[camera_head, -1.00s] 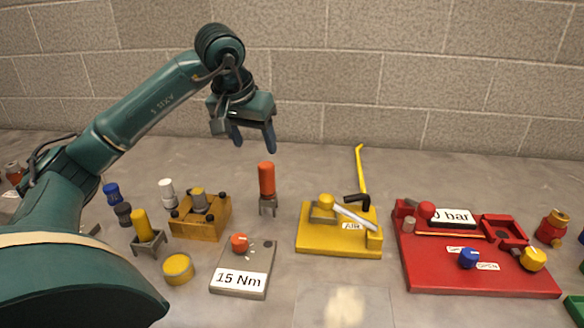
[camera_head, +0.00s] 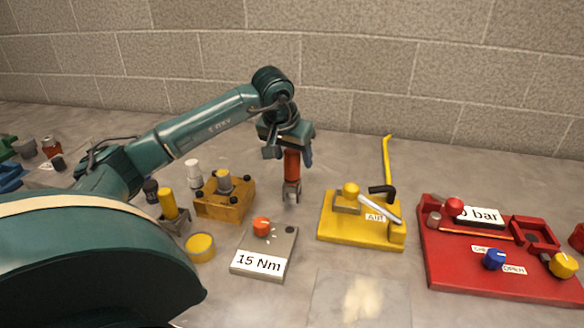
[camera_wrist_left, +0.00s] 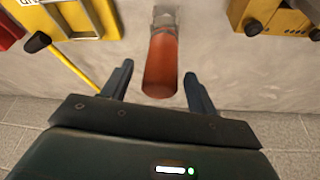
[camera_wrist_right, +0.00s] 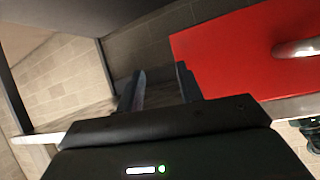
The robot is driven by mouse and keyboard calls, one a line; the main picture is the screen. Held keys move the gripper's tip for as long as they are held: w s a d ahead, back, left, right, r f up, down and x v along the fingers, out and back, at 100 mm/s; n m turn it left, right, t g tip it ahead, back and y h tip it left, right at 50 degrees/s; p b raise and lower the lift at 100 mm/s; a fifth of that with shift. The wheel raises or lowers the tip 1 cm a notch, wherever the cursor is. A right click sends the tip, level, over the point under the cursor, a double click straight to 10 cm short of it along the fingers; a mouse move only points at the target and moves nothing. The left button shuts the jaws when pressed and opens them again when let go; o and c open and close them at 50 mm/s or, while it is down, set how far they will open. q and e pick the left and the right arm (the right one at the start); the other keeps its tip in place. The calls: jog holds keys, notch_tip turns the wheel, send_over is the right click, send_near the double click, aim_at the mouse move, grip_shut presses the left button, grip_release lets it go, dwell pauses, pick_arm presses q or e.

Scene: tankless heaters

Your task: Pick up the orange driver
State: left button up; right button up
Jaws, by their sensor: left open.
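The orange driver (camera_head: 291,166) stands upright in a small grey stand (camera_head: 291,192) on the bench. My left gripper (camera_head: 288,160) is lowered over its top, with a finger on either side of the handle. In the left wrist view the driver (camera_wrist_left: 161,66) lies between the two open fingers (camera_wrist_left: 158,82), with a gap at each side. The fingers are not closed on it. My right gripper (camera_wrist_right: 159,90) shows only in its own wrist view, with its fingers apart and nothing between them.
Left of the driver are a yellow-brown block (camera_head: 225,205) and a yellow driver (camera_head: 168,204) in a stand. In front is the 15 Nm plate (camera_head: 275,243). Right are a yellow AIR board (camera_head: 360,232) and a red board (camera_head: 460,276). A brick wall stands behind.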

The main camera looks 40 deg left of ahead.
pick_arm(q)
jog(key=shift+x, duration=0.8)
jog(key=shift+c, duration=0.3)
jog(key=c, duration=0.9)
jog(key=shift+r, duration=0.1)
jog(key=shift+c, duration=0.5)
jog(key=shift+r, duration=0.1)
